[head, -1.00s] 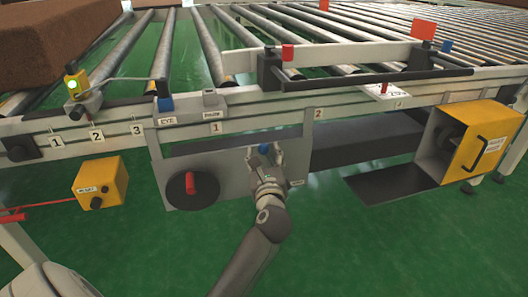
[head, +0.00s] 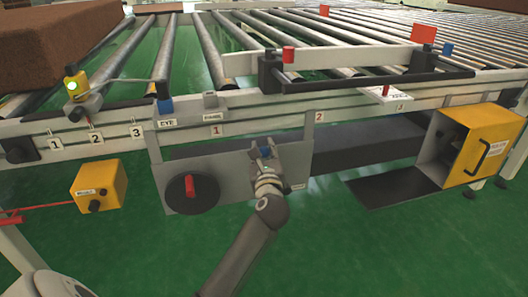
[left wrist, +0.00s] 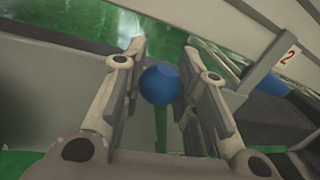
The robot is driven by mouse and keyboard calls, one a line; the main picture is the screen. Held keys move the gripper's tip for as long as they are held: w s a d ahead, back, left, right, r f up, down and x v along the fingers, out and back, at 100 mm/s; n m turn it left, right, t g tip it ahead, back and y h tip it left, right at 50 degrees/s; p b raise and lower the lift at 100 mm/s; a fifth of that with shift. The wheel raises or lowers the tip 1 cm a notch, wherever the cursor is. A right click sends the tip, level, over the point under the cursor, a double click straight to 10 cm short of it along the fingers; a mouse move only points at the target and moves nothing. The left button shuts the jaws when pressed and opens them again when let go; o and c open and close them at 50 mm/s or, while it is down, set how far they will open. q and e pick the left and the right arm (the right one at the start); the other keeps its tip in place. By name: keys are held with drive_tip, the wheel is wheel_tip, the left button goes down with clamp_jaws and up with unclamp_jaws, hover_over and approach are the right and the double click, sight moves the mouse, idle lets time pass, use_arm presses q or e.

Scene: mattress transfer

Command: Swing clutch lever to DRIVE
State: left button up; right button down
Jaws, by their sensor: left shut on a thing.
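The clutch lever's blue knob (head: 264,151) shows at the upper edge of the grey panel (head: 222,190) under the conveyor. It is largely hidden by my gripper in the head view. My left gripper (head: 262,149) is shut on the knob. In the left wrist view the round blue knob (left wrist: 159,85) sits between the two fingers. The lever's shaft is mostly hidden. A small label (head: 297,187) at the panel's right is too small to read. My right gripper is not in view.
A black dial with a red handle (head: 189,187) is on the panel's left. A yellow control box (head: 100,187) hangs further left. An open yellow box (head: 483,143) stands at the right. A brown mattress block (head: 60,40) lies on the rollers (head: 206,50).

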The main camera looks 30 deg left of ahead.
use_arm(q)
clamp_jaws()
